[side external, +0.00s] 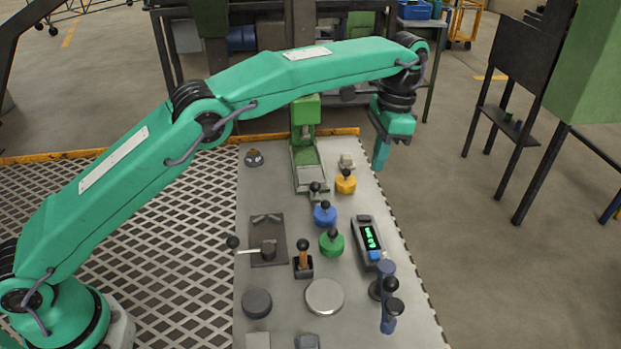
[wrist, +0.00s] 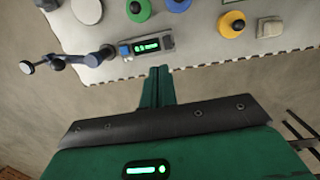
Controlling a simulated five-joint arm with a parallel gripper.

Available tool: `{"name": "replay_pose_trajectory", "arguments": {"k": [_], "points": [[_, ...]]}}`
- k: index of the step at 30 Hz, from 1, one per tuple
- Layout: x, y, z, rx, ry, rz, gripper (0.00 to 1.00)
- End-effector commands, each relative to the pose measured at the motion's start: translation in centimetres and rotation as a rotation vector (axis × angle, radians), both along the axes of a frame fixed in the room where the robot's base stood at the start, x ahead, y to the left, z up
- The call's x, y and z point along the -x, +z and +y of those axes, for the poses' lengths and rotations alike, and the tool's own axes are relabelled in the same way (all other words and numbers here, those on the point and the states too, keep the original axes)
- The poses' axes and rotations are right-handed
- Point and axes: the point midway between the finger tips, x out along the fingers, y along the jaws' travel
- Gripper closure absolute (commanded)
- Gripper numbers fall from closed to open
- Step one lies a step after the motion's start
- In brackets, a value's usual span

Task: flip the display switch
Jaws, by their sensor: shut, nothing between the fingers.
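The display (side external: 369,236) is a grey box with a dark screen and green digits, on the right side of the grey table. A blue block (side external: 376,256), which may be its switch, is at its near end. The wrist view shows the display (wrist: 148,46) at the table edge with the blue block (wrist: 125,50) at its left end. My gripper (side external: 380,163) is shut and empty, above and beyond the display, near the table's right edge. In the wrist view my gripper (wrist: 158,73) points toward the display, apart from it. Which way the switch is set cannot be told.
Blue (side external: 325,214), green (side external: 332,243) and yellow (side external: 345,182) knobs stand left of and beyond the display. A blue lever with dark knobs (side external: 388,300) stands nearer. A brown-handled lever (side external: 303,258) and a round silver disc (side external: 325,296) lie further left.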

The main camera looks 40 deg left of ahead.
Motion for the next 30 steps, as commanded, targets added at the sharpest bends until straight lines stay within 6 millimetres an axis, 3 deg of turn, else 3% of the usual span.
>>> {"name": "replay_pose_trajectory", "arguments": {"k": [14,20,30], "points": [[0.1,-1.0,0.1,0.000,0.000,0.001,1.00],[0.3,-2.5,0.3,0.000,0.001,0.001,1.00],[0.8,-6.5,0.8,0.000,0.001,0.003,1.00]]}}
